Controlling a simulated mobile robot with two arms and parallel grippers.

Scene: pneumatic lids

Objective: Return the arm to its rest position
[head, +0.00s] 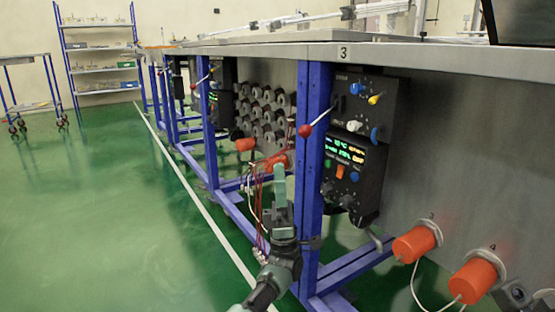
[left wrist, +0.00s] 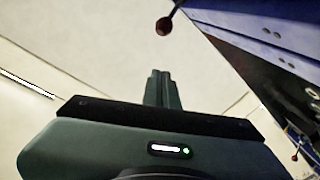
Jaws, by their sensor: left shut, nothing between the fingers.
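My left gripper (head: 280,188) shows in the head view at the lower middle, pointing up in front of the blue table leg frame. Its fingers are shut with nothing between them. In the left wrist view the shut fingers (left wrist: 158,88) stand up at the centre against a pale background. My left arm comes in from the bottom of the head view. My right gripper is in neither view.
The long workbench (head: 405,60) has blue legs (head: 311,180) close beside my gripper. A black control panel (head: 352,150), a red-knobbed lever (head: 305,130) and orange caps (head: 415,243) are on its side. Green floor (head: 100,220) at left is clear. A shelf rack (head: 100,65) stands far back.

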